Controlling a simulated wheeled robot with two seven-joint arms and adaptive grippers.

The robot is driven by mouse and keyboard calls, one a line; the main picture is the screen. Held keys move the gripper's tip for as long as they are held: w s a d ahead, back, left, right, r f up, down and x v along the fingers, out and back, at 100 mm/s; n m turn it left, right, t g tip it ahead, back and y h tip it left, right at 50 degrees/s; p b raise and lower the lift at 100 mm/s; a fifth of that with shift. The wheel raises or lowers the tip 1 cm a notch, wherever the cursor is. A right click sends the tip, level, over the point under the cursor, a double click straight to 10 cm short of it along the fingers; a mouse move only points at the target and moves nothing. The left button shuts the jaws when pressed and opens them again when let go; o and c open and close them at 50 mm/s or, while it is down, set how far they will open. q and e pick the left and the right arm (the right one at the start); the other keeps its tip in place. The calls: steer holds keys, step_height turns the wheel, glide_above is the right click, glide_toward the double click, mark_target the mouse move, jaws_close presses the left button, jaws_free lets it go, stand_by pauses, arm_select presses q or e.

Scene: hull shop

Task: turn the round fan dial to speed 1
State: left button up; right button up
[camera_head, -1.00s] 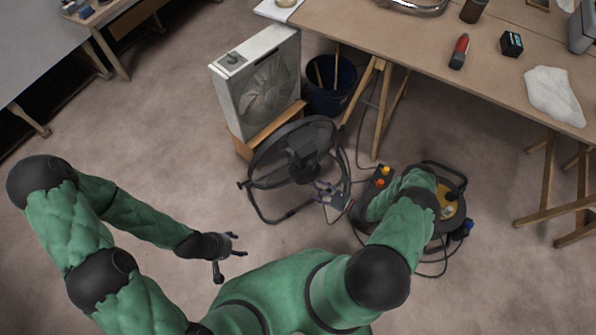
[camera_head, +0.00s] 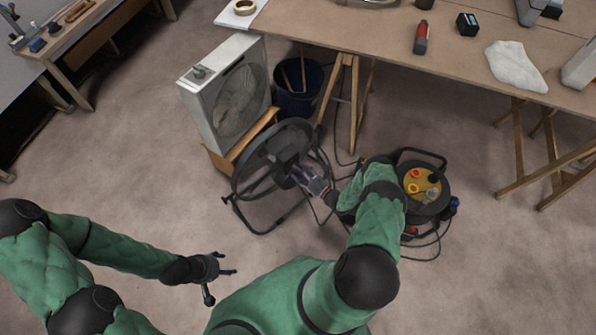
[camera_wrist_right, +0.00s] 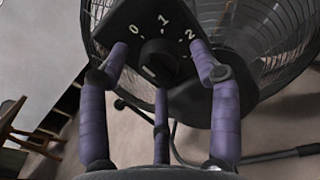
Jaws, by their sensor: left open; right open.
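The round black floor fan (camera_head: 285,145) stands on the floor in the head view. In the right wrist view, its dark control panel (camera_wrist_right: 125,20) carries the numbers 0, 1 and 2 around a black dial (camera_wrist_right: 160,55). A pale mark shows low on the dial; I cannot tell which number it is set to. My right gripper (camera_wrist_right: 160,60) is open, its purple fingers spread around the dial; contact is unclear. In the head view, my right gripper (camera_head: 315,182) is at the fan's right side and the dial cannot be made out. My left gripper (camera_head: 222,272) is open and empty above bare floor.
A white box fan (camera_head: 222,95) stands on a wooden support behind the round fan. A dark bucket (camera_head: 298,98) and a trestle table (camera_head: 440,70) are behind. A cable reel (camera_head: 422,205) with loose cable lies beside my right arm.

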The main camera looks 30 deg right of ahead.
steer(key=shift+w+a, duration=0.2)
steer(key=shift+w, duration=0.25)
steer(key=c, duration=1.1)
steer(key=shift+c, duration=0.2)
